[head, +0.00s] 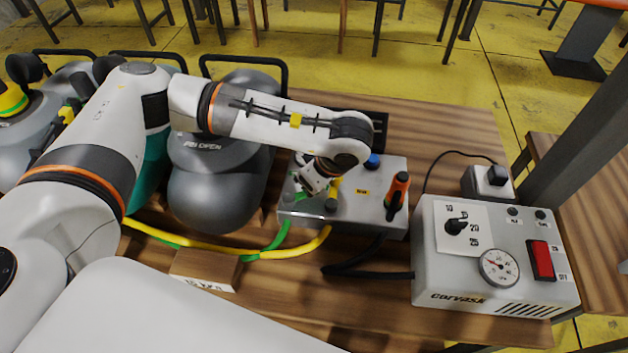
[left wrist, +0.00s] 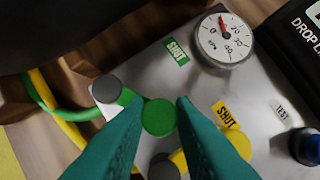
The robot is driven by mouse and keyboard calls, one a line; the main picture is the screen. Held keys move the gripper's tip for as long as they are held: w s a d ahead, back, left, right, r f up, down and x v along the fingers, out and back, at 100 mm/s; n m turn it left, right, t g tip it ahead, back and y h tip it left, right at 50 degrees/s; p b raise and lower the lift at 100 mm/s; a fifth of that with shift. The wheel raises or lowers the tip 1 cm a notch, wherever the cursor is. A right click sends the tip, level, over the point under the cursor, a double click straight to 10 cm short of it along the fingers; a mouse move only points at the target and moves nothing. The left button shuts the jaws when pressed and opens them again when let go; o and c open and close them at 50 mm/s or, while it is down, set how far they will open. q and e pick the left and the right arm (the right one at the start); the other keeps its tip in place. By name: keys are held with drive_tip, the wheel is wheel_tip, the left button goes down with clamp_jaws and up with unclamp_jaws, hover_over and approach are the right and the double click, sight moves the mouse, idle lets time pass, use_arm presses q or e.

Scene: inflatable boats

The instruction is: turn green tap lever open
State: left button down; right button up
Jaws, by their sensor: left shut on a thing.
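The green tap (left wrist: 158,117) is on a grey metal manifold box (head: 366,207). In the left wrist view its round green top sits between my two teal fingers, with a green part reaching up-left toward a grey round cap (left wrist: 107,89). My left gripper (left wrist: 158,104) is shut on the green tap lever; the fingers hide part of it. In the head view the gripper (head: 314,184) is over the left part of the box, under my wrist. A green SHUT label (left wrist: 177,50) lies above the tap. My right gripper is not in view.
A yellow tap (left wrist: 238,143) with its own SHUT label sits right beside the gripper. A gauge (left wrist: 224,40), blue knob (head: 373,161) and orange-handled part (head: 397,192) are close by. A grey pump unit (head: 490,285) stands right; green and yellow hoses (head: 255,253) run left.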

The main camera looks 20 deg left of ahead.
use_arm(q)
drive_tip(key=c, duration=1.2)
unclamp_jaws()
drive_tip(key=shift+c, duration=0.2)
drive_tip(key=b+v, duration=0.1)
drive_tip(key=v, duration=1.1)
drive_tip(key=shift+b, duration=0.35)
drive_tip(key=shift+s, duration=0.1)
